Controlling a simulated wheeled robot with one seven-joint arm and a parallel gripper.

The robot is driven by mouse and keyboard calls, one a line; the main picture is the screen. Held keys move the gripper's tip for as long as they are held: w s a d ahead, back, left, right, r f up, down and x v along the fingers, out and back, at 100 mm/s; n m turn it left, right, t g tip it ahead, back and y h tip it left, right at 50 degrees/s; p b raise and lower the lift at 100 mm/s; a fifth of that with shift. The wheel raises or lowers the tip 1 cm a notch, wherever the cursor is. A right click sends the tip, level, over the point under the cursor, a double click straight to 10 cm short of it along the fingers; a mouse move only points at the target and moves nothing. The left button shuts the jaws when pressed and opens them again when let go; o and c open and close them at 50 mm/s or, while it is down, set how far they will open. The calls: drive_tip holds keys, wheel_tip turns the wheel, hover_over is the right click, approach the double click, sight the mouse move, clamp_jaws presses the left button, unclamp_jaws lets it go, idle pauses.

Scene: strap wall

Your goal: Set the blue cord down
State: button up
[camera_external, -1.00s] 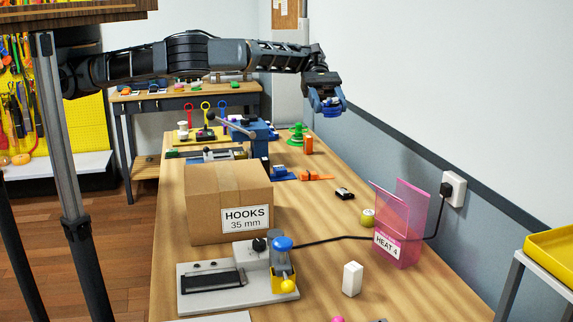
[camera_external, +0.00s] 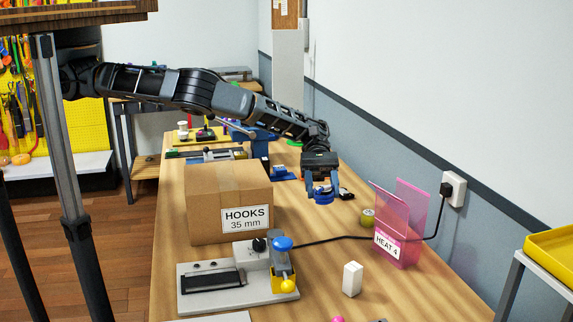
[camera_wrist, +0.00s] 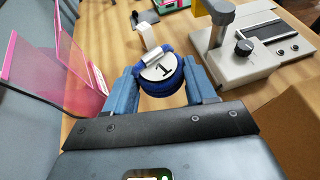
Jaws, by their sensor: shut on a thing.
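The blue cord (camera_wrist: 168,96) is a coiled bundle with a round white tag marked 1 on it. In the external view the blue cord (camera_external: 323,198) hangs below the fingers, over the wooden bench (camera_external: 330,240), to the right of the cardboard box. I cannot tell for sure whether it touches the bench.
A box marked HOOKS 35 mm (camera_external: 205,215) stands left of my gripper. A pink clear holder marked HEAT 4 (camera_external: 410,225) stands right. A grey device with a blue knob (camera_external: 282,243), its black cable and a white block (camera_external: 352,279) are in front.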

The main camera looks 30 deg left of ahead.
hover_over(320, 240)
wheel_tip(320, 240, down, 4)
wheel_tip(320, 240, down, 7)
drive_tip(key=b, duration=0.7)
drive_tip(key=shift+f+b, duration=0.15)
drive_tip(key=shift+b, duration=0.15)
drive_tip(key=shift+f, duration=0.6)
drive_tip(key=o, duration=1.1)
